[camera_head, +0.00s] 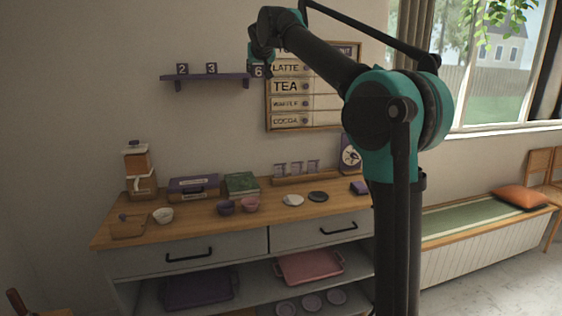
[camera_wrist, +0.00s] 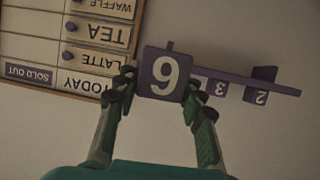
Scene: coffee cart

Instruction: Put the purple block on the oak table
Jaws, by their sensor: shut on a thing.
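In the wrist view the purple block (camera_wrist: 164,74) appears upside down, between the fingertips. My gripper (camera_head: 260,58) is shut on it, with one finger on each side; the fingers also show in the wrist view (camera_wrist: 160,84). I cannot tell whether the block still touches the shelf. A wood-topped counter (camera_head: 180,225) stands below; I cannot tell whether it is the oak table. No other table shows clearly.
The purple wall shelf (camera_head: 225,78) holds blocks 2 (camera_head: 182,69) and 3 (camera_head: 211,68). A menu board (camera_head: 300,128) hangs close by on the right. The counter carries bowls, a grinder (camera_head: 139,165) and boxes. A bench (camera_head: 470,215) stands at right.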

